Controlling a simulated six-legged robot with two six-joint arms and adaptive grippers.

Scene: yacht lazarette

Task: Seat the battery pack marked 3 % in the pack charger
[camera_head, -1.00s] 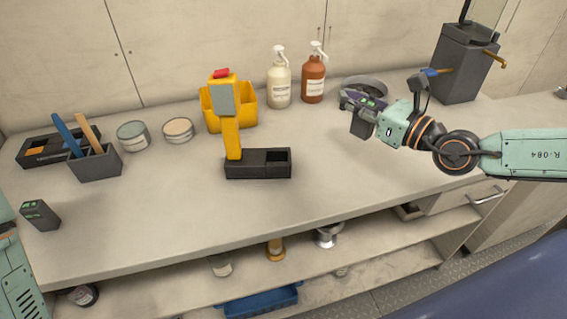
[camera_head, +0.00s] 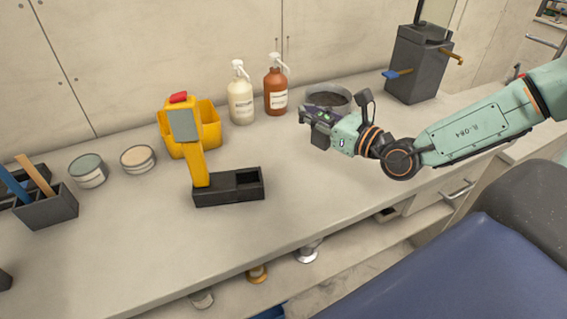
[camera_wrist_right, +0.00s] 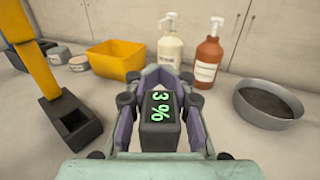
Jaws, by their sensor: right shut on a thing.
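My right gripper (camera_head: 314,121) is shut on the dark battery pack (camera_wrist_right: 158,130), whose green "3 %" shows in the right wrist view. The pack is held above the bench, clear of it, in front of the grey bowl. A black base (camera_head: 229,187), apparently the pack charger, lies on the bench to the left of the gripper. Its right well (camera_head: 247,180) is empty. A yellow device (camera_head: 190,143) with a grey face and red top stands upright at its left part. My left gripper is not in view.
Behind stand a yellow bin (camera_head: 204,128), a white bottle (camera_head: 240,101), a brown bottle (camera_head: 275,93) and a grey bowl (camera_head: 329,97). Two cans (camera_head: 138,159) and a dark holder (camera_head: 48,208) are at left. Bench space between base and gripper is clear.

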